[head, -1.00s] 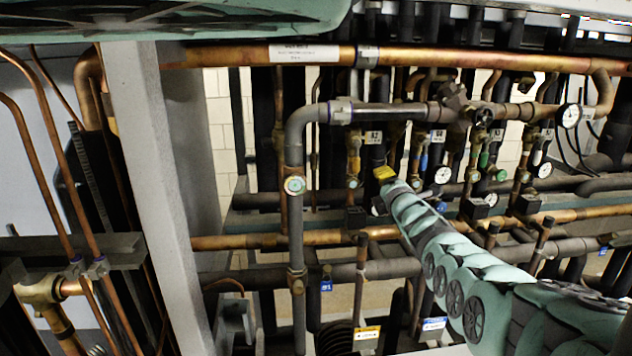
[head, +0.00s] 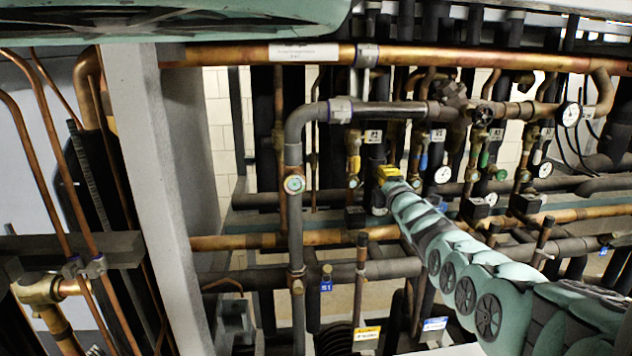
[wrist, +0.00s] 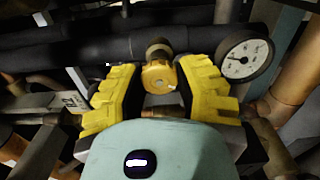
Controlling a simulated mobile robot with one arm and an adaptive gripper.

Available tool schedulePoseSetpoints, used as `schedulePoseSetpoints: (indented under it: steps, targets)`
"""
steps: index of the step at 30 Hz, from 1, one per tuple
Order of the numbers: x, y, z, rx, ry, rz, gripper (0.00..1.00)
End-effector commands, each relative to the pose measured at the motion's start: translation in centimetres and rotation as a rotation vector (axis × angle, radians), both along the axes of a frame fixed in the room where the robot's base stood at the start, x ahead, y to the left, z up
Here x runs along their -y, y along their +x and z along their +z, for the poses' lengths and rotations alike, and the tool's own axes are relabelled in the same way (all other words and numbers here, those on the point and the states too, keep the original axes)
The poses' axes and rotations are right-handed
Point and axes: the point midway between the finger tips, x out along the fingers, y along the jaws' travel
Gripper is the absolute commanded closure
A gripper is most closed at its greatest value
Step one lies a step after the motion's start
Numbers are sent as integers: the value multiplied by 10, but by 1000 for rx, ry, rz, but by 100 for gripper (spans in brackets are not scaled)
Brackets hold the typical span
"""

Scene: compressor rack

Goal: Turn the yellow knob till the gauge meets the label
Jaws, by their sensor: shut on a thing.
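In the wrist view the yellow knob (wrist: 158,76), with a brass stem behind it, sits between the two yellow fingers of my gripper (wrist: 160,82). The fingers are shut on its sides. A round white gauge (wrist: 245,60) with a dark needle is just right of the right finger. In the head view my gripper (head: 387,175) reaches in among the pipes and hides the knob. A white gauge (head: 443,174) is to its right, and a label tag (head: 374,136) is above it.
A copper pipe (head: 230,55) runs across the top and a grey pipe (head: 294,220) drops left of my gripper. More gauges (head: 571,115) and valves stand at the right. A pale post (head: 165,200) is at the left. Room around my gripper is tight.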

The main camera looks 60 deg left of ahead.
Motion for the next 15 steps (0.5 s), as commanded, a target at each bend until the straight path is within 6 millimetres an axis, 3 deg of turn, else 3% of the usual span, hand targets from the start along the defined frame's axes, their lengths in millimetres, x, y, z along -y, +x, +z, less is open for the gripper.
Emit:
schedulePoseSetpoints:
  steps: [3,4,12,15]
  targets:
    - [0,-1,-1,-1,-1,2,100]
    - [-1,-1,-1,-1,-1,2,63]
    - [-1,-1,0,1,-1,3,35]
    - [-1,-1,0,1,-1,3,34]
